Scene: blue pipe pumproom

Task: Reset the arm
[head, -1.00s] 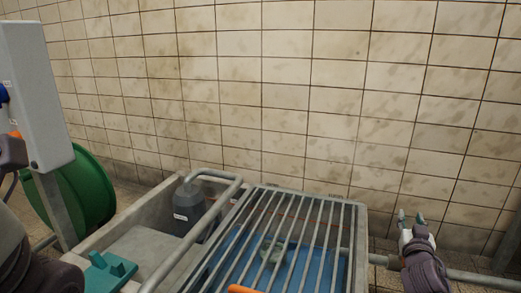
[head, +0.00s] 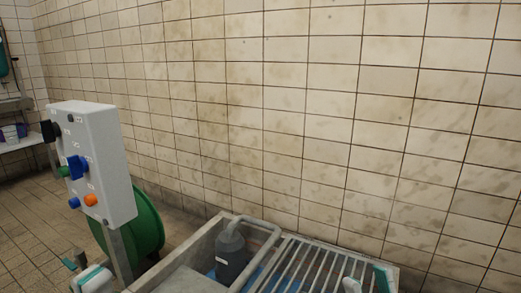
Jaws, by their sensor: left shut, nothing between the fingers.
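My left gripper (head: 75,262) shows at the bottom left, over the tiled floor, below the control box. Its teal fingers are shut and hold nothing. My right gripper (head: 370,276) shows at the bottom edge, in front of the right part of the metal grate (head: 310,264). Only its white and teal upper parts are in the picture. The rest of it is cut off, and I cannot tell how its fingers stand. Most of both arms is out of view.
A grey control box (head: 98,160) with coloured knobs stands on a post at left, before a green reel (head: 140,228). A grey pump (head: 231,254) sits in the concrete basin (head: 196,250) beside the grate. The tiled wall (head: 300,110) closes off the back.

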